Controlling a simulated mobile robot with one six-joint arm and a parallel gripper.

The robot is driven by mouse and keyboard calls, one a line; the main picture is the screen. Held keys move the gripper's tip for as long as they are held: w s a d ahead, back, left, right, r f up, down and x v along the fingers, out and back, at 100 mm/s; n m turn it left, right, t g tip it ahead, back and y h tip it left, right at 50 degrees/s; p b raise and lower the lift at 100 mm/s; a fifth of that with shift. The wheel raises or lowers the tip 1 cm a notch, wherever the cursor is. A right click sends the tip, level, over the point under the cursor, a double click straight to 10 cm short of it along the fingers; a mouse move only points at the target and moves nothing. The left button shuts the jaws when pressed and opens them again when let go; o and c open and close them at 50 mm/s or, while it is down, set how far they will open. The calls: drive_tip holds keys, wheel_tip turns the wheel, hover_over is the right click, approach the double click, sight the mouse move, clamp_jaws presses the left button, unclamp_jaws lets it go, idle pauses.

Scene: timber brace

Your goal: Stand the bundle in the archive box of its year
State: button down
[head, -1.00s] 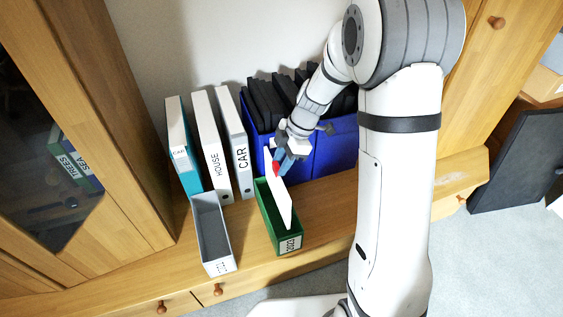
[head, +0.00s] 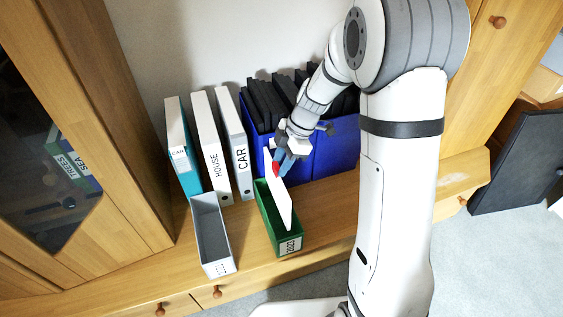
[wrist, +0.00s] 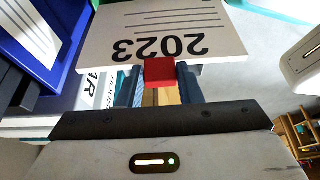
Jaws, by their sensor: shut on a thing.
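My gripper (head: 283,163) is shut on the white paper bundle (head: 279,195) at a red part on its edge. In the wrist view the bundle (wrist: 160,32) shows printed lines and the number 2023, upside down, with the red part (wrist: 159,73) between the fingers. The green archive box (head: 265,222) has a label reading 2023 on its front end. The bundle stands upright with its lower part inside the green box; whether it touches the floor is hidden. The grey archive box (head: 210,230) stands to the left, open and empty, its label too small to read.
Binders stand behind the boxes: a teal-and-white one (head: 182,150), HOUSE (head: 212,150) and CAR (head: 235,150). Blue holders (head: 335,150) with black folders stand behind my gripper. Bare wooden top (head: 325,205) lies right of the green box. A cabinet with glass (head: 50,150) stands left.

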wheel_tip(320, 180, down, 12)
drive_tip(key=b, duration=1.2)
drive_tip(key=shift+f+b, duration=0.15)
drive_tip(key=shift+b, duration=0.15)
idle(1.5)
drive_tip(key=shift+c, duration=2.3)
unclamp_jaws()
wheel_tip(320, 180, up, 8)
drive_tip(key=p, duration=0.4)
